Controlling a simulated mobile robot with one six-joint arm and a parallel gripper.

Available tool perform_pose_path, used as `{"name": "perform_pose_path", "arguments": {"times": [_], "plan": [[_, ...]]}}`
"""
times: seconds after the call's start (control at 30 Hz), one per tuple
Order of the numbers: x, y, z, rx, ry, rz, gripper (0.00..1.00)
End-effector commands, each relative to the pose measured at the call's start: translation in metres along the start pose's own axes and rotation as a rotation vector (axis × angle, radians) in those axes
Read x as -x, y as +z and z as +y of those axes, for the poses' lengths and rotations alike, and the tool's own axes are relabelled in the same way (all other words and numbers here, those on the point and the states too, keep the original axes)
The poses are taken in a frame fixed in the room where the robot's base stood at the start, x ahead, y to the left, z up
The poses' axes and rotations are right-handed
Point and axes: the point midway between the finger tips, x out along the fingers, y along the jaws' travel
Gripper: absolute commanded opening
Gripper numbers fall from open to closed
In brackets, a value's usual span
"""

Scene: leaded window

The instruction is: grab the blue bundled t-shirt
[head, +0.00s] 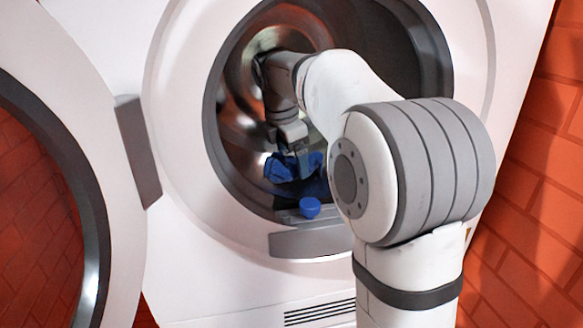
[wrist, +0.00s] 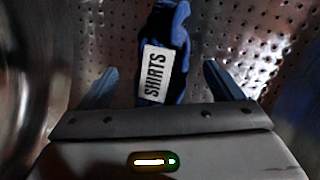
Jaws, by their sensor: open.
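The blue bundled t-shirt (head: 309,178) lies low inside the drum of a white front-loading machine in the head view, partly hidden by my arm. My gripper (wrist: 167,80) is open, with one finger on each side of the bundle and visible gaps between. The bundle's lower end is hidden behind the gripper body. In the head view my gripper (head: 296,165) is inside the drum at the bundle.
The round door opening (head: 212,125) surrounds my arm. The open door (head: 125,230) stands at the left. A small blue round object (head: 310,207) sits at the opening's lower lip, above a grey ledge (head: 300,243). The perforated drum wall (wrist: 260,40) is close around my gripper.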

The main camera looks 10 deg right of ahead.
Motion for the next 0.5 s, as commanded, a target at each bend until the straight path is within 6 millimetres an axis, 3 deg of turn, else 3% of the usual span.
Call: {"name": "perform_pose_path", "arguments": {"times": [0.17,0.4,0.5], "plan": [[-0.020,0.002,-0.001,-0.005,-0.002,0.000,0.87],[-0.022,0.003,-0.001,-0.007,-0.001,-0.001,0.87],[-0.022,0.003,-0.001,-0.007,-0.001,-0.001,0.79]]}}
